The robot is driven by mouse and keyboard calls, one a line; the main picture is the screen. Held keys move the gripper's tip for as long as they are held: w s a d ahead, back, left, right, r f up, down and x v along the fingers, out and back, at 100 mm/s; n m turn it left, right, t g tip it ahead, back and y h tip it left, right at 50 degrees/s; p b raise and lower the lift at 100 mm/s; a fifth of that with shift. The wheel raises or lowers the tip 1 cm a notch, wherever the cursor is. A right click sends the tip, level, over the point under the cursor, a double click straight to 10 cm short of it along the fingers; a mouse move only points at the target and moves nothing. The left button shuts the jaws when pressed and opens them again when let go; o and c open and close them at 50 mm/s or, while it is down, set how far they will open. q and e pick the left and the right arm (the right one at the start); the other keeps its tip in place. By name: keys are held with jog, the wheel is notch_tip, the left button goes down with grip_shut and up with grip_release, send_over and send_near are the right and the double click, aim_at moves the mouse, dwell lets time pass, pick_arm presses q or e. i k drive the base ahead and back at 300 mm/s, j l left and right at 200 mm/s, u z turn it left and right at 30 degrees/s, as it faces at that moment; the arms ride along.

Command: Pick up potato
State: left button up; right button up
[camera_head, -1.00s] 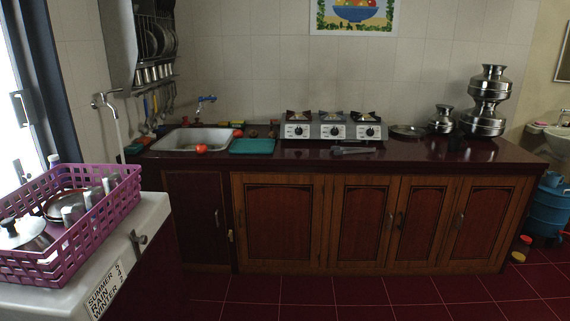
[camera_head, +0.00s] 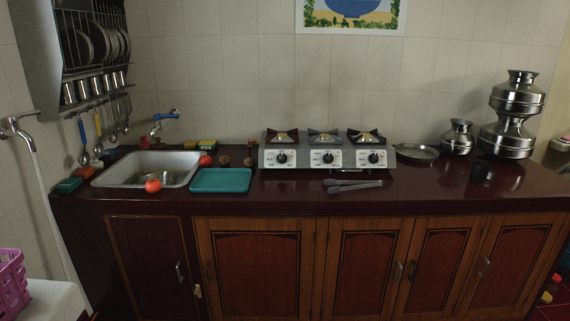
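Small brown round things, which look like potatoes, sit on the dark red counter behind the teal tray: one (camera_head: 224,160) and another (camera_head: 248,161) to its right, close to the stove. They are small and dim, so I cannot be sure of each one. Neither of my grippers shows in the head view.
A teal tray (camera_head: 221,180) lies in front of them. A red tomato (camera_head: 205,160) is to their left; another (camera_head: 153,186) is at the sink's (camera_head: 130,178) front rim. A three-burner stove (camera_head: 327,150) stands right, with tongs (camera_head: 352,185) before it. Counter front right is clear.

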aim_at(223, 160)
jog(key=i+u, duration=0.15)
jog(key=i, duration=0.55)
jog(key=i+l+u, duration=0.15)
jog(key=i, duration=0.6)
jog(key=i+l+u, duration=0.3)
jog(key=i, duration=0.15)
jog(key=i+l+u, duration=0.25)
jog(key=i, duration=0.2)
